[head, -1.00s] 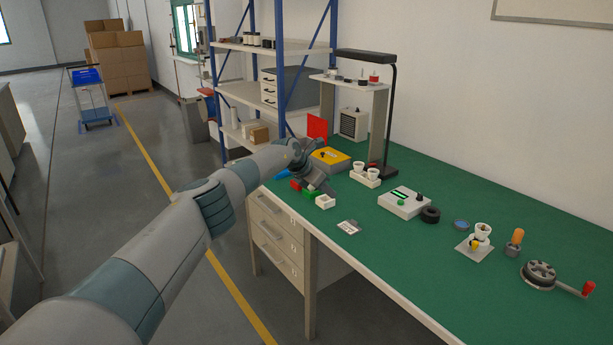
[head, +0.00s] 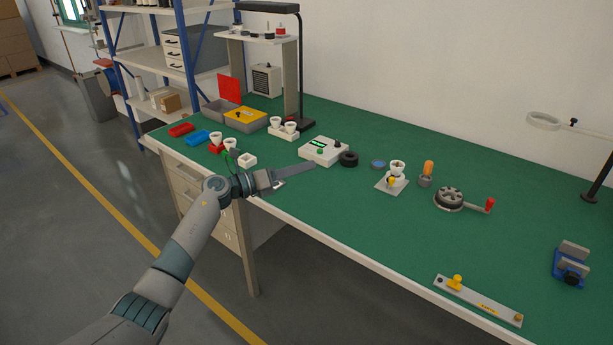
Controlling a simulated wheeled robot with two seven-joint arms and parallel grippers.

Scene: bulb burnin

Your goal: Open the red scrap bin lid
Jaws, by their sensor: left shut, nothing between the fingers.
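The red lid (head: 230,88) stands upright at the back edge of a grey bin (head: 212,112), at the far left end of the green bench. The lid is raised and the bin's top is uncovered. The bin's inside is hard to make out at this size. My right gripper is not in view.
A grey box with a yellow lid (head: 246,116) stands right of the bin. Small red (head: 181,129) and blue (head: 197,137) trays and white cups (head: 230,145) lie near the front. A tester (head: 322,150) and hand crank (head: 450,198) stand farther right. The bench's front middle is clear.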

